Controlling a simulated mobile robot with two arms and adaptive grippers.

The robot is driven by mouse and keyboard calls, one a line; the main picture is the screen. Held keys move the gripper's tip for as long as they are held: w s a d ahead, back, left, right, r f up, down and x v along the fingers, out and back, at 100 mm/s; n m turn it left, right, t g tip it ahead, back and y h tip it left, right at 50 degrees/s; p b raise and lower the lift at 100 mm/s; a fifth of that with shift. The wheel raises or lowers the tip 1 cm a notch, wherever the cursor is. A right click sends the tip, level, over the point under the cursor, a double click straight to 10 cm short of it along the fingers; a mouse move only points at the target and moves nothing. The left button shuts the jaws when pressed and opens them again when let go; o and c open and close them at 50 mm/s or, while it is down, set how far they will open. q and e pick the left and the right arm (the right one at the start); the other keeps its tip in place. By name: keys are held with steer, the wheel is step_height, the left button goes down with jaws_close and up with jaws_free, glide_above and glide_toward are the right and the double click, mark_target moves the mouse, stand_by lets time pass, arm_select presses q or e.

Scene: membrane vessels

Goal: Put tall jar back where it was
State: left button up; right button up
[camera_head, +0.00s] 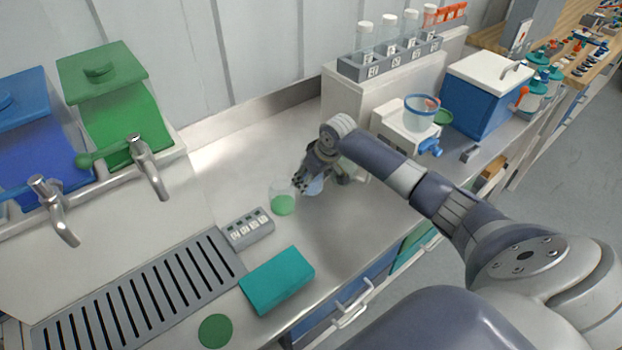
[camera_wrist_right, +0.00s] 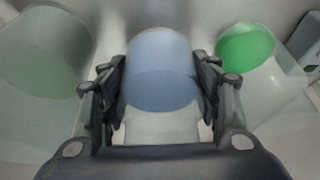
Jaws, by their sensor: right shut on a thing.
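My right gripper (camera_head: 316,176) is over the middle of the steel counter. In the right wrist view its two fingers (camera_wrist_right: 160,92) are shut around a clear jar with blue contents (camera_wrist_right: 162,68), which looks like the tall jar. In the head view only a bit of this jar (camera_head: 314,187) shows below the fingers; I cannot tell whether its base touches the counter. A clear vessel with green contents (camera_head: 283,203) stands just left of it, also in the wrist view (camera_wrist_right: 246,48). A larger clear vessel with dull green contents (camera_wrist_right: 42,55) is on the other side. My left gripper is out of view.
A grey labelled block (camera_head: 247,229), a teal box (camera_head: 277,281) and a slotted drain (camera_head: 140,300) lie to the left. A white device with a cup (camera_head: 405,125) and a blue cooler (camera_head: 482,100) stand right. A bottle rack (camera_head: 390,62) is behind. Counter behind the gripper is clear.

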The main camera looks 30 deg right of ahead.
steer(key=shift+f, duration=0.6)
steer(key=shift+f, duration=0.2)
steer(key=o, duration=1.1)
steer(key=shift+c, duration=0.2)
steer(key=shift+r, duration=0.1)
steer(key=b+v, duration=0.1)
steer(key=v, duration=1.1)
